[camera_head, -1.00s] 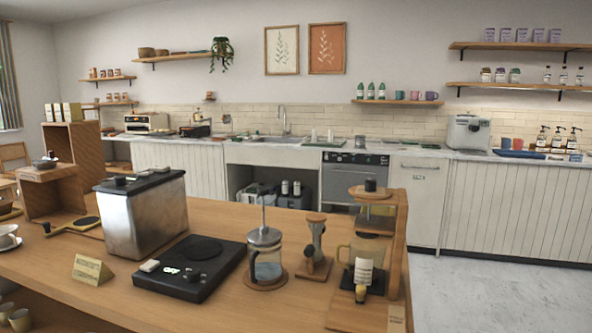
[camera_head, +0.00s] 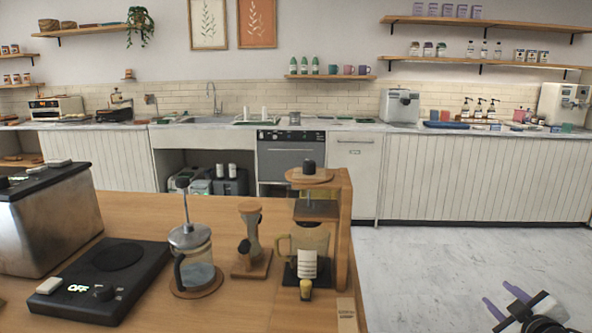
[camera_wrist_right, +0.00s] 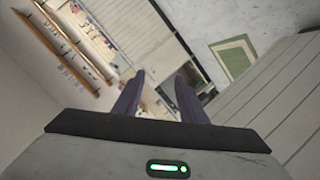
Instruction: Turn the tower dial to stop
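The wooden drip tower (camera_head: 343,230) stands at the right end of the wooden counter in the head view. It has a round wooden top with a dark knob (camera_head: 310,167), a glass jug (camera_head: 310,240) inside, and a small bottle with a white label in front. Which part is the dial, and its setting, I cannot tell. My right gripper (camera_head: 496,293) is at the lower right of the head view, over the floor, well apart from the tower. Its purple fingers are spread and empty, also in the right wrist view (camera_wrist_right: 162,80). My left gripper is not in view.
Left of the tower stand a wooden stand (camera_head: 251,245), a French press (camera_head: 190,260), a black scale (camera_head: 105,275) and a metal box (camera_head: 45,225). A back counter (camera_head: 470,180) runs along the wall. The floor (camera_head: 440,260) right of the wooden counter is clear.

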